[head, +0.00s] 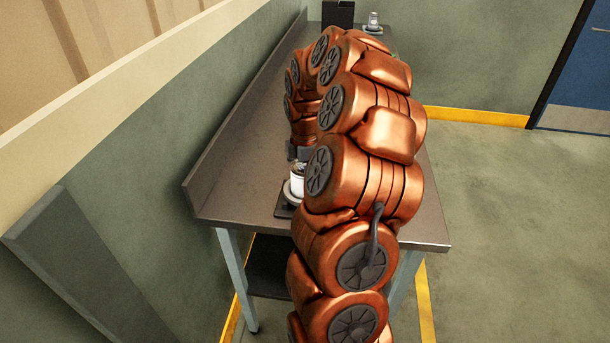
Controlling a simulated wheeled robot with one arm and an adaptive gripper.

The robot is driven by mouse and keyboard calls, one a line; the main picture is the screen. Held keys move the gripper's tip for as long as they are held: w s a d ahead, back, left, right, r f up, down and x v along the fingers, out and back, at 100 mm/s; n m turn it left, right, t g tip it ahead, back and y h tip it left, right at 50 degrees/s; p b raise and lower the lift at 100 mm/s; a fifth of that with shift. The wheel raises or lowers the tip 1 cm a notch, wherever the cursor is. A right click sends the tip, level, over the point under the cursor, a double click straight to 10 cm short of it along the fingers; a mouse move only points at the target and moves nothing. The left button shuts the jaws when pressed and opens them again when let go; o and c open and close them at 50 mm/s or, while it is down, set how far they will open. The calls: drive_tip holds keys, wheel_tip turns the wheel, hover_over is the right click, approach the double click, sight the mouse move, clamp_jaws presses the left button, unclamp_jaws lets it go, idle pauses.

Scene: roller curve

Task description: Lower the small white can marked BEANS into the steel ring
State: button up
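A small white can (297,181) with a dark top stands near the front of the bench, partly hidden behind my arm. Its label cannot be read. A grey ring (288,194) shows around or under its base, on a dark plate (283,209). I cannot tell whether the can sits fully inside the ring. My gripper (293,153), dark and mostly hidden by my arm, is just above this can. Whether its fingers touch the can is hidden.
The grey bench (240,170) has a raised back edge along the wall on the left. A black box (338,14) stands at its far end. The bench's left strip is clear. Open floor lies to the right, with a blue door at the far right.

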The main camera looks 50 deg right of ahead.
drive_tip(key=shift+f, duration=0.45)
idle(0.8)
idle(1.4)
drive_tip(key=o, duration=1.5)
drive_tip(key=shift+r+p, duration=0.85)
drive_tip(key=shift+r, duration=3.65)
